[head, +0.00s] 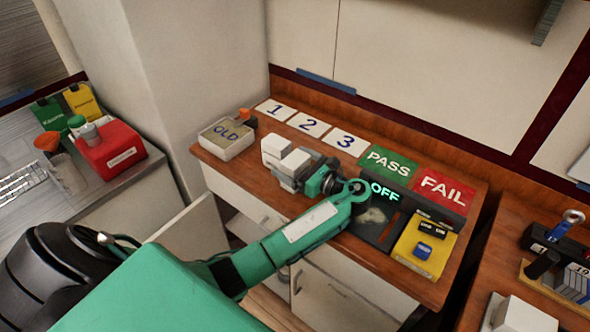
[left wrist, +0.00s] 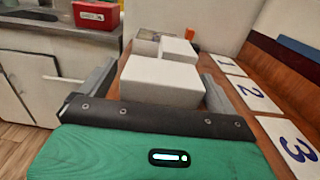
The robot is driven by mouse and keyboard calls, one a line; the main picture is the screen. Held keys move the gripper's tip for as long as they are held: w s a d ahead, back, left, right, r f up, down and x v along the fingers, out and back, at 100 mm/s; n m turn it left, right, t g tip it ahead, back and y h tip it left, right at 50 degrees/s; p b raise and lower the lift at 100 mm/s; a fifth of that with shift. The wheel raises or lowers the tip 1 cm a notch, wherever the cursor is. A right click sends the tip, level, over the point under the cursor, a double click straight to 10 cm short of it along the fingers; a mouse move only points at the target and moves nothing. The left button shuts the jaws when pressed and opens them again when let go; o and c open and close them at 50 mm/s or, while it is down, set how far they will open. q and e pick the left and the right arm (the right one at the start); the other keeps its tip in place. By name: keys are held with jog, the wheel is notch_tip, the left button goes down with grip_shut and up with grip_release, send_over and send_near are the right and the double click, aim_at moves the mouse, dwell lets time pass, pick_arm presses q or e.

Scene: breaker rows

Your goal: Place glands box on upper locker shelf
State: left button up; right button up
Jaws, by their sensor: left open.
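Two plain white boxes stand close together on the wooden bench: a nearer one (head: 293,164) and a farther one (head: 276,147). In the left wrist view the nearer white box (left wrist: 162,84) lies between the fingers, with the farther one (left wrist: 178,49) behind it. No label on either can be seen, so I cannot tell whether one is the glands box. My left gripper (head: 288,168) is open around the nearer box; contact is unclear. A red box (head: 110,150) with an unreadable label stands on the left counter. An open cupboard (head: 248,230) under the bench shows a shelf, partly hidden by my arm.
An OLD bin (head: 226,140) stands at the bench's left end. Cards 1, 2, 3 lie along the back, then PASS (head: 388,163) and FAIL (head: 443,187) signs. An open cupboard door (head: 192,232) sticks out below.

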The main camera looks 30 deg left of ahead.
pick_arm(q)
jog(key=shift+d, duration=0.1)
jog(key=c, duration=1.2)
jog(key=shift+c, duration=0.2)
jog(key=shift+r, duration=0.1)
